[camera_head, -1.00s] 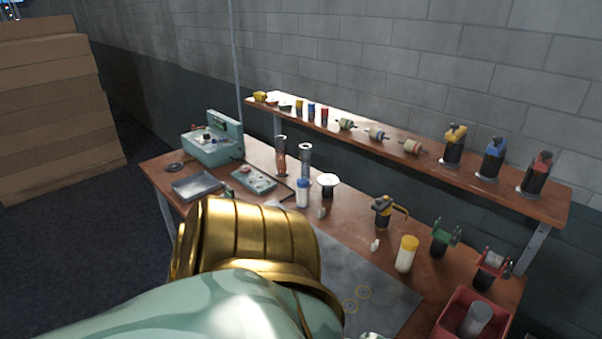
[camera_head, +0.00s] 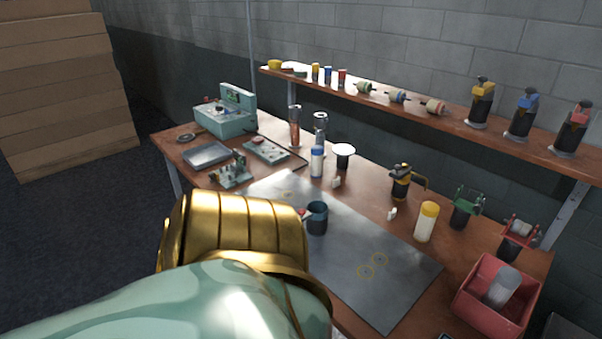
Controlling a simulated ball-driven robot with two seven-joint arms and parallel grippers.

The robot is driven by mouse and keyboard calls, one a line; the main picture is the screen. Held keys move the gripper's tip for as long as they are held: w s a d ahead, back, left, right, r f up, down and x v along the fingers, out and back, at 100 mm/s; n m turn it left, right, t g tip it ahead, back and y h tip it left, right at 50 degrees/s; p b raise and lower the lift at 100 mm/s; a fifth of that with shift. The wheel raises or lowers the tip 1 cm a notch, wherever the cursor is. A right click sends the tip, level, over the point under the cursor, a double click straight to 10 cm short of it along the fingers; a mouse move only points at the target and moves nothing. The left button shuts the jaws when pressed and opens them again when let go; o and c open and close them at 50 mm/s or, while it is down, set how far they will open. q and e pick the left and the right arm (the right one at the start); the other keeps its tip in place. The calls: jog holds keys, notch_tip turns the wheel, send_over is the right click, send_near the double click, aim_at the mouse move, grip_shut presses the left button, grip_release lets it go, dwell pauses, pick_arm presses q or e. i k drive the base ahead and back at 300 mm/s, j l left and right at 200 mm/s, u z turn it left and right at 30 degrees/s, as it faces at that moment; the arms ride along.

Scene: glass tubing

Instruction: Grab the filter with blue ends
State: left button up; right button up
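The filter with blue ends (camera_head: 398,97) is a small cylinder lying on its side on the raised wooden shelf. It lies between a similar green-ended filter (camera_head: 364,88) on its left and a pink-ended one (camera_head: 434,106) on its right. A gold and pale green link of my arm fills the lower left of the view and hides part of the table. Neither of my grippers shows, and nothing is touching the filter.
The shelf (camera_head: 500,143) also carries several small coloured containers at its left and three dark bottles at its right. Below, the workbench (camera_head: 375,180) holds a grey mat (camera_head: 345,262), a dark blue cup (camera_head: 317,219), a yellow-capped bottle (camera_head: 425,222) and a red bin (camera_head: 478,318).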

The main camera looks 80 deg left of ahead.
aim_at(317, 152)
jog(key=j+u, duration=0.1)
jog(key=u, duration=0.35)
jog(key=i+u, duration=0.1)
jog(key=u, duration=0.3)
jog(key=j+u, duration=0.1)
jog(key=u, duration=0.35)
jog(key=i+u, duration=0.1)
jog(key=u, duration=0.35)
jog(key=i+u, duration=0.1)
jog(key=u, duration=0.3)
